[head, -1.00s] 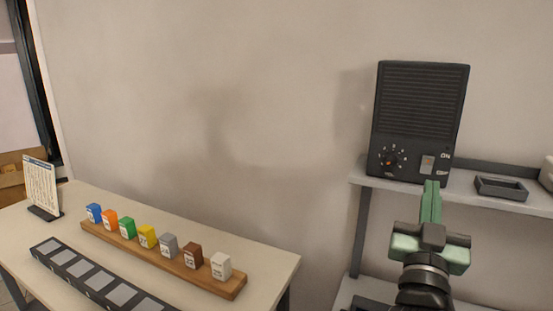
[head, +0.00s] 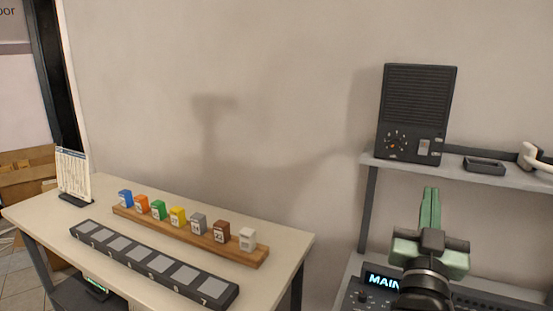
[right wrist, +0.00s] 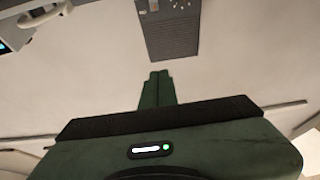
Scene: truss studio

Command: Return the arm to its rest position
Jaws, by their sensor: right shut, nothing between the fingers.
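My right gripper (head: 430,208) is green with a dark wrist and points up in front of the grey shelf rack at the right of the head view. Its fingers are together with nothing between them. In the right wrist view the closed green fingers (right wrist: 157,88) point toward the dark speaker box (right wrist: 168,32), apart from it. The speaker box (head: 417,112) stands on the upper shelf, with a dial and a switch on its front. My left gripper is not in view.
A table (head: 60,222) at left holds a wooden rack (head: 190,238) of several coloured blocks, a dark numbered strip (head: 150,262) and a sign (head: 73,174). A small dark tray (head: 484,166) and a white handset (head: 538,160) lie on the upper shelf (head: 400,166). A lit console (head: 380,282) sits below.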

